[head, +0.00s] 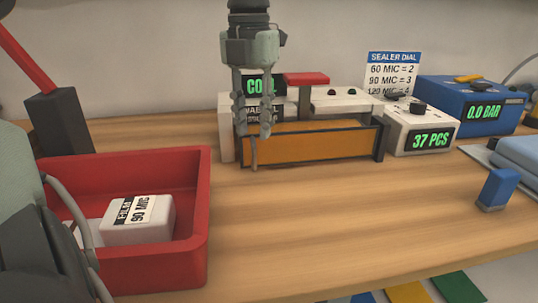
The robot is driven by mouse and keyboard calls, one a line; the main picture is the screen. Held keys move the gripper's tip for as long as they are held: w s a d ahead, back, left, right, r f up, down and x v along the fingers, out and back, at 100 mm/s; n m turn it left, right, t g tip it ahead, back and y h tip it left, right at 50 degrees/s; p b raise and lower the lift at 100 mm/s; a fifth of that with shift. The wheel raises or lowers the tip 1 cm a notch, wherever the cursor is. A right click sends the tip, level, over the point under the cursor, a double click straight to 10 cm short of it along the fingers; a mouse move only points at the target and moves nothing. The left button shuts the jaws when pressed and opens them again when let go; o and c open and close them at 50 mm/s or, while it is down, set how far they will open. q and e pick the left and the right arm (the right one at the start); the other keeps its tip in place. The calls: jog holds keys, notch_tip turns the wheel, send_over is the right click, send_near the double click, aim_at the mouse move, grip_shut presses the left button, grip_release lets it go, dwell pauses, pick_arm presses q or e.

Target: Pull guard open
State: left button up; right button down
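The sealer (345,102) is a white machine at the back middle of the table. Its guard (325,142) is an amber panel in a dark frame across the machine's front and looks upright. My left gripper (253,132) points down at the guard's left end, in front of it. Its two fingers show a gap between them. A thin upright bar (254,155) shows just below and between the fingertips; I cannot tell whether the fingers touch it. The gripper partly hides the display reading "COOL" (262,84). My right gripper is not in view.
A red tray (180,262) holding a white block labelled 90 MIC (138,219) stands at the front left. A white counter (422,130) reads 37 PCS, and a blue unit (470,100) reads 0.0 BAR. A blue block (497,188) stands at right. The table's middle is clear.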

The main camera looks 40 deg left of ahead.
aim_at(253, 144)
pick_arm(q)
notch_tip(253, 144, down, 7)
jog(key=shift+r, duration=0.1)
dwell(0.3)
grip_shut()
